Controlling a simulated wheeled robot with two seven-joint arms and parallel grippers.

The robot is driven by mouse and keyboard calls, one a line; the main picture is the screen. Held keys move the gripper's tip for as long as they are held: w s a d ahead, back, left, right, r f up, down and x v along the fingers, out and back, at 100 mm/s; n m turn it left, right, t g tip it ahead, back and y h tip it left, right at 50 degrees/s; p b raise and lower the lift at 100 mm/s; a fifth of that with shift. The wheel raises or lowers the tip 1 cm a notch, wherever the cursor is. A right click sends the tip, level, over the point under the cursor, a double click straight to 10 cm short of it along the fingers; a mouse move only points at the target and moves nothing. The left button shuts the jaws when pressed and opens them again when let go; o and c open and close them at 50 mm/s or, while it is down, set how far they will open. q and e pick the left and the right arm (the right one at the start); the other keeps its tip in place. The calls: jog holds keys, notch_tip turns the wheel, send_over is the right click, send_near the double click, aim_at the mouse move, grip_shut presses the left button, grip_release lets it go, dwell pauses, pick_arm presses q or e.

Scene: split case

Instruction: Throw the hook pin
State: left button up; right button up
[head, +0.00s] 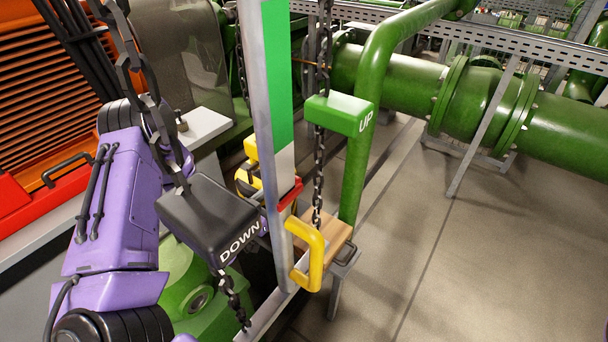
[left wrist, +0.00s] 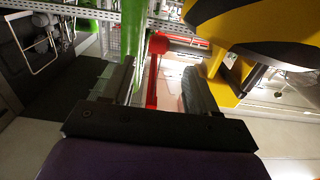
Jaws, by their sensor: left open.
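In the left wrist view my left gripper (left wrist: 158,76) is open, its two dark fingers apart. A thin red bar (left wrist: 152,78) shows in the gap between them, with a red crosspiece at its top. I cannot tell whether the bar is the hook pin, how far beyond the fingertips it is, or whether they touch it. A yellow and black striped body (left wrist: 265,25) is close by the right finger. In the head view the yellow and black part (head: 250,150) is partly hidden behind a pale post. My left gripper is hidden there behind the black DOWN block (head: 207,218).
The DOWN block and green UP block (head: 341,112) are on chains near the tall post (head: 272,100). A yellow handle (head: 304,250) stands beside the post. Green pipes (head: 395,75) run behind. Orange machinery (head: 45,90) is at left. The right floor (head: 510,255) is clear.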

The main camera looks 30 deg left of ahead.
aim_at(293, 181)
pick_arm(q)
jog(key=w, duration=0.3)
jog(key=w+p, duration=0.1)
jog(key=w, duration=0.5)
jog(key=shift+d+r, duration=0.1)
jog(key=shift+d, duration=0.3)
jog(key=shift+w, duration=0.15)
pick_arm(e)
jog(key=shift+s+r, duration=0.3)
jog(key=shift+r, duration=0.55)
